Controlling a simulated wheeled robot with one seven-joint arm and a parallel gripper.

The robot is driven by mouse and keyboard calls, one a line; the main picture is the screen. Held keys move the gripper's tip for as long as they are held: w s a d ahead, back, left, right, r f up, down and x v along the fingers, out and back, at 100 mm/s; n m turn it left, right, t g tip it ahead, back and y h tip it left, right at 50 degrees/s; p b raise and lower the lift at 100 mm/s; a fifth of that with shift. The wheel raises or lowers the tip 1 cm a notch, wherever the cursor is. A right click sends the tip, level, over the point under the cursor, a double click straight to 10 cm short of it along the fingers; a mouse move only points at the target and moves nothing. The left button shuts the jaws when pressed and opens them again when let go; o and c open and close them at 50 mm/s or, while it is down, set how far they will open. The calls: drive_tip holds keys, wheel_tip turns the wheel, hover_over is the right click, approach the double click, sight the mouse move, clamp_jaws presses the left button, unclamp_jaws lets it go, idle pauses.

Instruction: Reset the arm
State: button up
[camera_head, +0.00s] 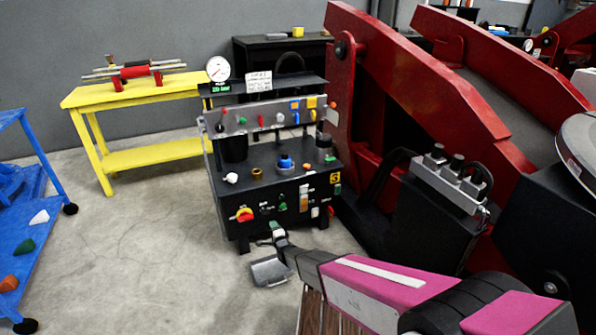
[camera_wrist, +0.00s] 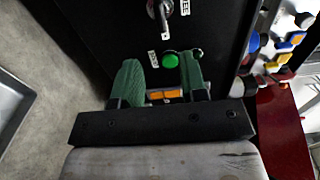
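My magenta and black arm reaches from the lower right toward the front of the black control console (camera_head: 240,230). My gripper (camera_head: 277,229) is in front of the console's lower front panel. In the wrist view, my gripper (camera_wrist: 161,80) has two green fingers standing apart, with nothing held between them. Beyond the fingertips is a black panel with a green round button (camera_wrist: 170,61) and a metal key-like switch (camera_wrist: 162,12). An orange part (camera_wrist: 166,95) shows low between the fingers. I cannot tell whether the fingers touch the panel.
A red and yellow knob (camera_head: 244,214) is left of my gripper on the console. A grey tray-like piece (camera_head: 270,271) is low by my gripper. A big red machine (camera_head: 440,90) stands right, a yellow bench (camera_head: 150,90) back left, a blue cart (camera_head: 30,220) left. Floor between is clear.

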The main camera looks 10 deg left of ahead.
drive_tip(key=s+d+r+n+g+h, duration=0.1)
drive_tip(key=d+r+n+g+h, duration=0.1)
drive_tip(key=d+r, duration=0.5)
drive_tip(key=s+d+r+n+g+h, duration=0.1)
drive_tip(key=d+r+n+g+h, duration=0.15)
drive_tip(key=d, duration=0.75)
drive_tip(key=s+d+r+n+g+h, duration=0.1)
drive_tip(key=d+r+n+g+h, duration=0.2)
drive_tip(key=d, duration=0.6)
drive_tip(key=s+d+r+n+g, duration=0.2)
drive_tip(key=s+d+r+g, duration=0.2)
drive_tip(key=s+d+r, duration=0.3)
drive_tip(key=s+d+r+n+g+h, duration=0.1)
drive_tip(key=s+d+r+n+g, duration=0.1)
drive_tip(key=s+d+r+g, duration=0.2)
drive_tip(key=s+d+r, duration=0.3)
drive_tip(key=s+d, duration=0.3)
drive_tip(key=s, duration=0.2)
drive_tip(key=shift+s+d+n, duration=0.2)
drive_tip(key=shift+d+n, duration=0.15)
drive_tip(key=shift+h, duration=0.25)
